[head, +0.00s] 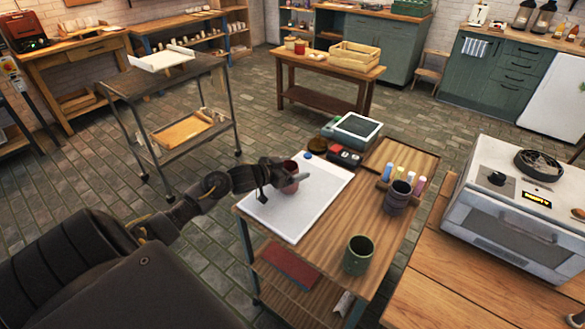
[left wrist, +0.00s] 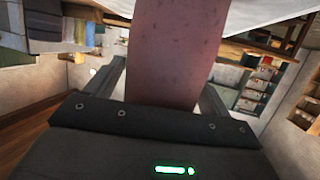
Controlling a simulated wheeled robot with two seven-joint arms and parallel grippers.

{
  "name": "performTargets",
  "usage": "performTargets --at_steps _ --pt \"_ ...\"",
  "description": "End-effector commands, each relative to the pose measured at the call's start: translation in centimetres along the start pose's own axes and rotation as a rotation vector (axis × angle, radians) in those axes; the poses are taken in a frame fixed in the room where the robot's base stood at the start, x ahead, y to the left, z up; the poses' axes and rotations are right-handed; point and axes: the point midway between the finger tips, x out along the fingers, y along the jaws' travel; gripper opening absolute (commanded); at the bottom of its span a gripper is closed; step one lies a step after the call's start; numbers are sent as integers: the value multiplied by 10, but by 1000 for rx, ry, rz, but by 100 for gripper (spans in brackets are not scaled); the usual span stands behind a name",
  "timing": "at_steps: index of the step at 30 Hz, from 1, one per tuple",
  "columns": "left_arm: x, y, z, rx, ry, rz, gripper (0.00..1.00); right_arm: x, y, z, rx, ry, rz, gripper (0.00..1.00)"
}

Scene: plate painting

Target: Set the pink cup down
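The pink cup (head: 289,186) is upright at my left gripper (head: 286,178), over the left part of the white board (head: 315,200) on the wooden cart. I cannot tell whether its base touches the board. My left gripper comes in from the left, with its fingers around the cup's sides. In the left wrist view the cup's pink wall (left wrist: 167,55) fills the space between the two dark fingers, which lie close against it. Part of the cup is hidden behind a finger in the head view. My right gripper is not in view.
A dark mug (head: 397,198) and a green cup (head: 357,256) stand to the right on the cart (head: 335,225). Several coloured bottles, a tablet-like device (head: 357,128) and a small brown bowl stand farther back. The board's front part is bare. An oven (head: 515,205) stands at right.

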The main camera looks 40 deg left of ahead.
Motion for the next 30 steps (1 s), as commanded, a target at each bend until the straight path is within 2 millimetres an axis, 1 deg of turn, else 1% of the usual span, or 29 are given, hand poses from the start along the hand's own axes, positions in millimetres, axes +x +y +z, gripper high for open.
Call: performTargets --at_steps 5,8,10,14,21,25,30 --pt "0 0 0 0 0 0 82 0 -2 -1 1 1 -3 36" --pt "-1 0 -4 1 1 0 82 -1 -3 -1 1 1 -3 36" --pt "-8 0 -2 2 0 -1 82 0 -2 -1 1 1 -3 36" --pt "-31 0 -1 4 -2 0 82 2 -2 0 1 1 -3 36" --pt "-81 0 0 2 -3 0 82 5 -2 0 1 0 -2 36" --pt "-101 0 -1 0 -2 0 82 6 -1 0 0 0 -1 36" --pt "-116 0 -2 1 0 1 82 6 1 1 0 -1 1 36"
